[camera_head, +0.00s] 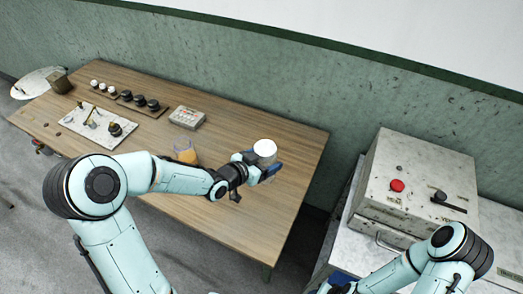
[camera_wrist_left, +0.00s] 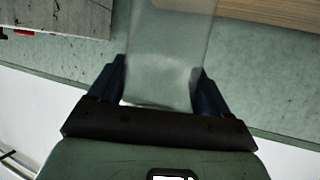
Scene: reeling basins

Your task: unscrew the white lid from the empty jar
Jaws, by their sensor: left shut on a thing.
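The white lid (camera_head: 265,147) shows at the top of the jar in my left gripper (camera_head: 262,170), near the right end of the wooden table. In the left wrist view the clear, empty-looking jar (camera_wrist_left: 170,50) is between the two dark fingers of the left gripper (camera_wrist_left: 162,90), which are shut on it. The lid is not clearly visible in that view. My right arm comes in at the bottom right of the head view. Its wrist end is at the bottom edge, and its fingers cannot be made out.
A clear jar with orange contents (camera_head: 184,152) stands on the wooden table (camera_head: 235,125) left of my left gripper. A machine with a red button (camera_head: 397,185) stands right.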

